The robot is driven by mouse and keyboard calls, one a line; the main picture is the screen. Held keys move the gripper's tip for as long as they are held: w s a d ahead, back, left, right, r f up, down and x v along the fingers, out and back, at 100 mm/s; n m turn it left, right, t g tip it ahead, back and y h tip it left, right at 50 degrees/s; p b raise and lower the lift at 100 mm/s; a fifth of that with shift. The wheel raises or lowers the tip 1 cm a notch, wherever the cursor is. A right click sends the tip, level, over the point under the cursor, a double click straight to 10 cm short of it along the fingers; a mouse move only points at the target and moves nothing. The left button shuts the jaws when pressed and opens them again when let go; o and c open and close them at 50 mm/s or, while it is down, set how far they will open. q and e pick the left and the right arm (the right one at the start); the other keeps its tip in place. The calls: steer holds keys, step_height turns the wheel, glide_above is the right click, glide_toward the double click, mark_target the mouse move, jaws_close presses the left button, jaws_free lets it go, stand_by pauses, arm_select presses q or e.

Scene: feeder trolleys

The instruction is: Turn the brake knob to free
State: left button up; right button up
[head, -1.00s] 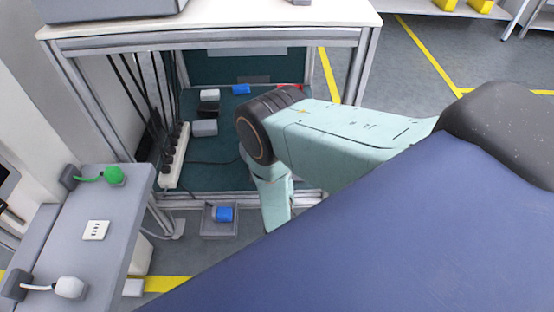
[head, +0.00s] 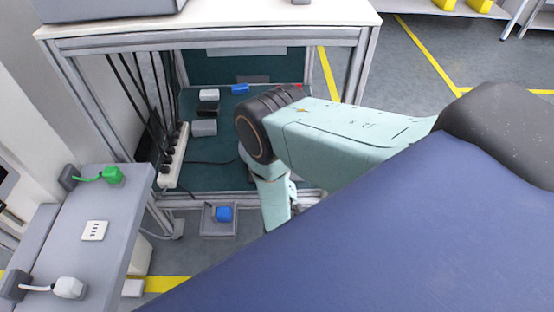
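I cannot make out for certain which part is the brake knob. A blue block (head: 224,214) sits in a small grey open box (head: 221,232) low at the foot of the trolley frame; whether it is a knob I cannot tell. One teal arm of mine comes in from the right and bends down in front of the trolley (head: 330,197). Its lower end passes out of sight behind my blue body, so its gripper is hidden. My other arm and its gripper do not show.
A power strip (head: 174,156) with black cables stands inside the trolley. A grey box (head: 203,128) and a small blue block (head: 240,89) lie on its dark green floor. The grey bench (head: 112,224) at left holds a green connector (head: 112,175) and a white connector (head: 69,287).

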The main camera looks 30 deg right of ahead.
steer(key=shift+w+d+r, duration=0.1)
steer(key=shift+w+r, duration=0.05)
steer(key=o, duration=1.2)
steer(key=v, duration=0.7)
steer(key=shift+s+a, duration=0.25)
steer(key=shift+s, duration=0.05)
